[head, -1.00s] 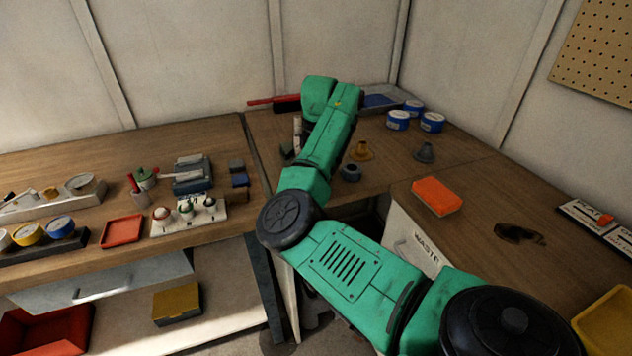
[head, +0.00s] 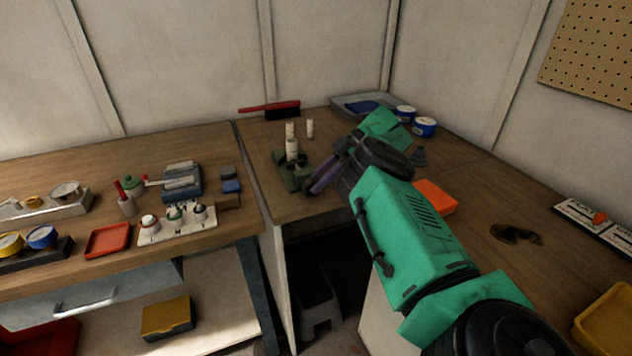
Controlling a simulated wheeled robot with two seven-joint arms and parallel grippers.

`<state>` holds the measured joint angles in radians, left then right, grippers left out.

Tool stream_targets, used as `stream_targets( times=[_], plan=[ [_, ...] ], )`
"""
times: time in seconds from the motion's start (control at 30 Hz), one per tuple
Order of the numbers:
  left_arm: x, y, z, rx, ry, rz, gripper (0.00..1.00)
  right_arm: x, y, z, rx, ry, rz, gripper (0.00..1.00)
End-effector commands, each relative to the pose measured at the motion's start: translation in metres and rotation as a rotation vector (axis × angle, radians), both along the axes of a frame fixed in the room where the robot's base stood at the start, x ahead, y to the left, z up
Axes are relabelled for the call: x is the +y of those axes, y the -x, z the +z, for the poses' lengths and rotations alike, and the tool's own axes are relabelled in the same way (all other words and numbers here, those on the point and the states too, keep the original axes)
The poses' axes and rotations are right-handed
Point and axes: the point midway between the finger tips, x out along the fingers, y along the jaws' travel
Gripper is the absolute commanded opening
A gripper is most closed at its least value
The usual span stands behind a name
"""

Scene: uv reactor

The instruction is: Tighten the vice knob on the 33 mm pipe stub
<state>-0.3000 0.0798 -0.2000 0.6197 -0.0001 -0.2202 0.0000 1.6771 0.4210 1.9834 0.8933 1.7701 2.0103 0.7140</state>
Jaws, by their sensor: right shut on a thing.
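A small green vice (head: 288,180) stands on the back bench, left of my right gripper. A white pipe stub (head: 292,150) stands upright in it. Two more white stubs, one behind it (head: 289,131) and one to the right (head: 310,128), stand on the bench. I cannot read their sizes. My right gripper (head: 314,186) reaches in from the right, low at the vice's right side, and is shut on what appears to be the vice knob. The fingers hide most of the knob. My left gripper is not in view.
A red-handled brush (head: 270,109), a grey tray (head: 352,104) and blue-and-white tins (head: 424,127) lie at the back. An orange block (head: 436,197) is beside my right forearm. The left bench holds a red tray (head: 108,240) and a white rack (head: 177,226).

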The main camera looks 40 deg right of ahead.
Motion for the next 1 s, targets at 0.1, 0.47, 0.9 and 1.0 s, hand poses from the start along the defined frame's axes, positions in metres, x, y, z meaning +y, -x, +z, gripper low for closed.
stream_targets(
  times=[0.1,0.47,0.9,1.0],
  plan=[
    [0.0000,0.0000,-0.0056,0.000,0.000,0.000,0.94,-0.0026,0.0004,-0.0023,-0.028,-0.063,-0.003,0.00],
    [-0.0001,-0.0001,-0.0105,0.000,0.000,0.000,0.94,-0.0033,0.0009,-0.0037,-0.055,-0.155,-0.003,0.00],
    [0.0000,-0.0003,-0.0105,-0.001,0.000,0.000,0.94,-0.0033,0.0012,-0.0045,-0.053,-0.158,-0.002,0.44],
    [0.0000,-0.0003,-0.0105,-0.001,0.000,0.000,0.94,-0.0031,0.0012,-0.0044,-0.053,-0.158,-0.002,0.44]
  ],
)
